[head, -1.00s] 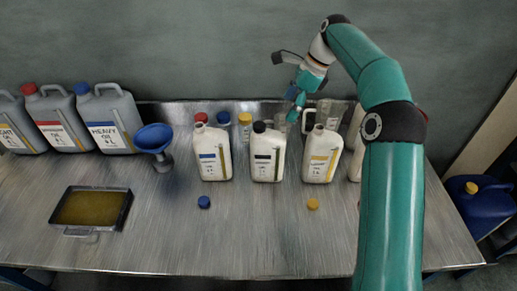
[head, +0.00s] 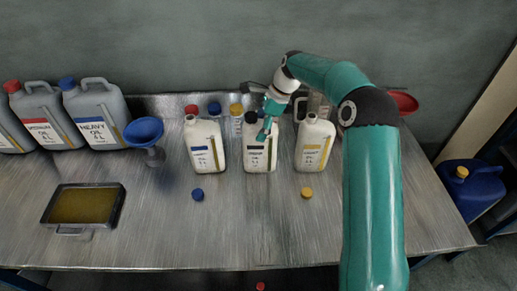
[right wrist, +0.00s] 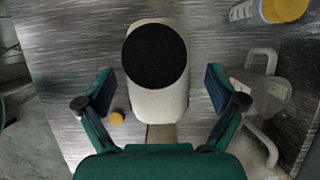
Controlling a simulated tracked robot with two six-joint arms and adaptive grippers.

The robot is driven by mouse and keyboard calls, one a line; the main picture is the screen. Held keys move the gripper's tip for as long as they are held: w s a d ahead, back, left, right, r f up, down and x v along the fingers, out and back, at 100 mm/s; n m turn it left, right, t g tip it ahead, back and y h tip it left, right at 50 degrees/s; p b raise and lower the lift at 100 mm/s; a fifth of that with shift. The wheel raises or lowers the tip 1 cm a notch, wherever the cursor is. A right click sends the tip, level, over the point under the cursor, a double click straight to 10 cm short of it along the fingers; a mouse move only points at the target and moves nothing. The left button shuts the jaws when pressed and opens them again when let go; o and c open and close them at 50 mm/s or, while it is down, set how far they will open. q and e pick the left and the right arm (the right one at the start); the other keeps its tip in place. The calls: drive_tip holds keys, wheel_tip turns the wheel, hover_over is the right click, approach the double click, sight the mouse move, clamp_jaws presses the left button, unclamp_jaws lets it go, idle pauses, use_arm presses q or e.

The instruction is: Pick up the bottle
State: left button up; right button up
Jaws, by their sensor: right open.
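Three white bottles stand upright in a row on the metal table. The middle bottle (head: 259,150) has a black cap and a black label band. The left bottle (head: 207,148) has a blue band and the right bottle (head: 315,146) a yellow band. My right gripper (head: 266,128) is at the top of the middle bottle. In the right wrist view, the black-capped bottle (right wrist: 155,102) stands between the open fingers of my right gripper (right wrist: 158,95), with gaps on both sides. It is not gripped. My left gripper is not in view.
A blue cap (head: 198,194) and a yellow cap (head: 306,193) lie in front of the bottles. A blue funnel (head: 144,131), an oil tray (head: 85,206) and grey canisters (head: 93,113) are to the left. Clear containers stand behind the bottles. The table's front is mostly free.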

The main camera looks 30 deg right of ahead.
drive_tip(key=p+x, duration=0.1)
drive_tip(key=x, duration=0.3)
drive_tip(key=shift+s+d+f, duration=0.1)
drive_tip(key=shift+s+f, duration=0.05)
drive_tip(key=c, duration=1.7)
clamp_jaws()
